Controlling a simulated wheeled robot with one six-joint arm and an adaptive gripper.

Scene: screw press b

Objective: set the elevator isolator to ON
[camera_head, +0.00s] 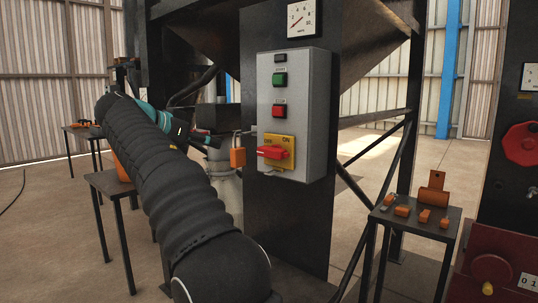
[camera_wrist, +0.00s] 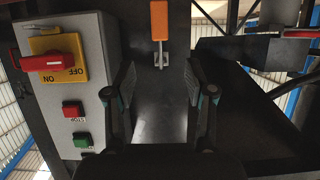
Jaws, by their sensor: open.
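The isolator is a yellow plate (camera_head: 288,142) marked OFF and ON, low on the front of a grey control box (camera_head: 308,110). Its red handle (camera_head: 272,153) lies nearly level across the plate, its left end below the OFF mark. In the wrist view the plate appears upside down at upper left, with the red handle (camera_wrist: 42,61) across it. My gripper (camera_wrist: 160,75) is open and empty, to one side of the box. In the head view my gripper (camera_head: 208,141) is left of the box, partly hidden by my arm.
An orange padlock (camera_head: 238,158) hangs left of the box; it also shows ahead between my fingers (camera_wrist: 159,20). Above the isolator are a red STOP button (camera_head: 279,111) and a green button (camera_head: 280,79). A small table (camera_head: 424,214) with orange parts stands at right.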

